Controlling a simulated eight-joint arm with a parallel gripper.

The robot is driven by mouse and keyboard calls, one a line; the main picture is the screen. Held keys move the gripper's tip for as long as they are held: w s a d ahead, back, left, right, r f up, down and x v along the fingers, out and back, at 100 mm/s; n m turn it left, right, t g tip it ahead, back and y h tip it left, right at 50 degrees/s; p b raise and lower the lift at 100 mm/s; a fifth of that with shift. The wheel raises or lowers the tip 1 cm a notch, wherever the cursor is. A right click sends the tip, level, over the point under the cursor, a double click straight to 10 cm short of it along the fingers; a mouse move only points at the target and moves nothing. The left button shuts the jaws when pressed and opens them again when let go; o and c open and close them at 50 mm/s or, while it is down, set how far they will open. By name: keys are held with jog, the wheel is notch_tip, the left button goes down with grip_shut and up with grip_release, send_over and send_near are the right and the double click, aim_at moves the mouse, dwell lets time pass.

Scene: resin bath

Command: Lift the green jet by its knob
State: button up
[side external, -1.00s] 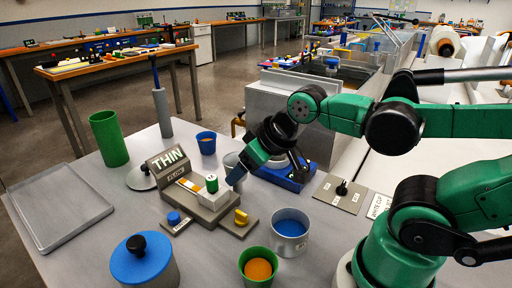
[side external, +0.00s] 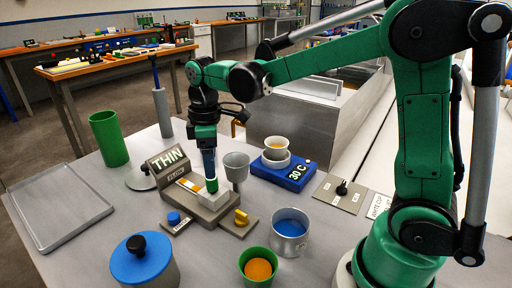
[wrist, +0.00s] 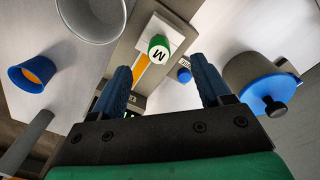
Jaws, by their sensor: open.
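The green jet (side external: 211,186) stands upright on the pale block of the grey "THIN FLOW" device (side external: 202,207). In the wrist view the jet (wrist: 158,48) shows a round white top marked "M" with a green body under it. My gripper (side external: 209,170) points straight down just above the jet, and in the side view its fingers hide most of the jet's upper part. In the wrist view my gripper (wrist: 160,70) has its two blue fingers wide apart. The jet appears ahead of the gap between them, with no visible contact.
A grey funnel-like cup (side external: 236,166) stands close right of the gripper. A blue "30 C" unit (side external: 297,175) holds a cup behind it. A yellow knob (side external: 241,217) and blue knob (side external: 174,218) flank the device. A blue-lidded pot (side external: 140,262) stands in front.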

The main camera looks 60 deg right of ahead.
aim_at(212, 181)
jog(key=shift+w+f, duration=0.2)
jog(key=shift+f, duration=2.8)
grip_shut()
